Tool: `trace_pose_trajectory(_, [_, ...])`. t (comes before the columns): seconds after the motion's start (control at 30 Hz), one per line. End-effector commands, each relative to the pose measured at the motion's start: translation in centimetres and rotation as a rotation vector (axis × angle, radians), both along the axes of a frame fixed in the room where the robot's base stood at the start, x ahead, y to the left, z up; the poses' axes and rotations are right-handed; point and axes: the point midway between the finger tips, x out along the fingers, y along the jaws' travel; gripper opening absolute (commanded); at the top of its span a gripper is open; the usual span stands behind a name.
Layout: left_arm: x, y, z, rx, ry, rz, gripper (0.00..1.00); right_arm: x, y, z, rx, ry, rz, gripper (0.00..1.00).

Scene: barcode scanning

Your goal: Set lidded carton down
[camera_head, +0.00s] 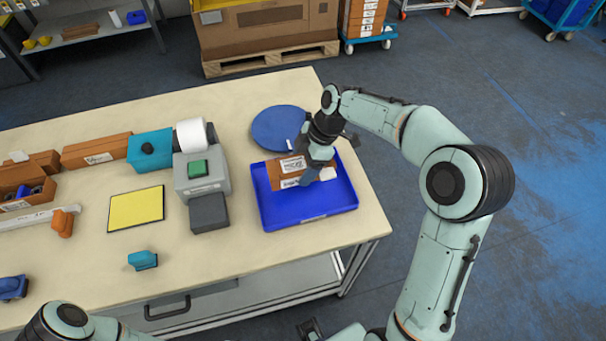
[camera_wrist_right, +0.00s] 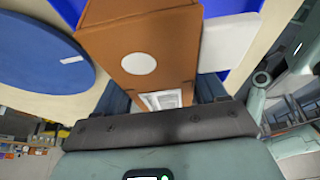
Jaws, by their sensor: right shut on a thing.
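The brown lidded carton (camera_head: 289,170) with white labels is within the outline of the blue tray (camera_head: 333,207), at its back part. My right gripper (camera_head: 311,172) comes down on the carton's right side and is shut on it. In the right wrist view the carton (camera_wrist_right: 155,45) extends from between the fingers of the right gripper (camera_wrist_right: 163,95), with a white round mark and a printed label. I cannot tell whether its underside touches the tray floor. Part of my left arm shows at the lower left, but its gripper is not in view.
A round blue disc (camera_head: 279,128) lies behind the tray. Left of the tray stand a grey device (camera_head: 201,176) with a green top and a dark grey block (camera_head: 208,212). A yellow pad (camera_head: 136,208) and a teal scanner-like item (camera_head: 143,260) lie farther left. The table's right edge is close to the tray.

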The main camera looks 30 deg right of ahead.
Motion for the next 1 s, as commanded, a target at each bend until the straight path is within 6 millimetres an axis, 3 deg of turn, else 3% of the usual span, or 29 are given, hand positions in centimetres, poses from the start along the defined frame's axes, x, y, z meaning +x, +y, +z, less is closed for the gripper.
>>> trace_pose_trajectory(0.3, [-0.1,0.0,-0.3,0.000,0.001,0.000,0.83,0.0,0.0,-4.1,0.000,0.001,0.000,0.41])
trace_pose_trajectory(0.67, [-0.2,0.0,-0.5,0.000,0.002,0.000,0.83,0.0,0.0,-4.4,0.000,-0.001,0.000,0.41])
trace_pose_trajectory(0.7, [-0.2,0.0,-0.5,0.000,0.002,0.000,0.83,0.0,0.0,-4.5,0.000,0.000,0.000,0.77])
trace_pose_trajectory(0.77, [-0.2,0.0,-0.5,0.000,0.002,0.000,0.83,0.0,0.0,-4.4,0.000,0.000,0.000,0.96])
trace_pose_trajectory(1.0, [-0.2,0.0,-0.5,0.000,0.002,0.000,0.83,0.0,0.0,-4.4,0.000,0.000,0.000,0.96])
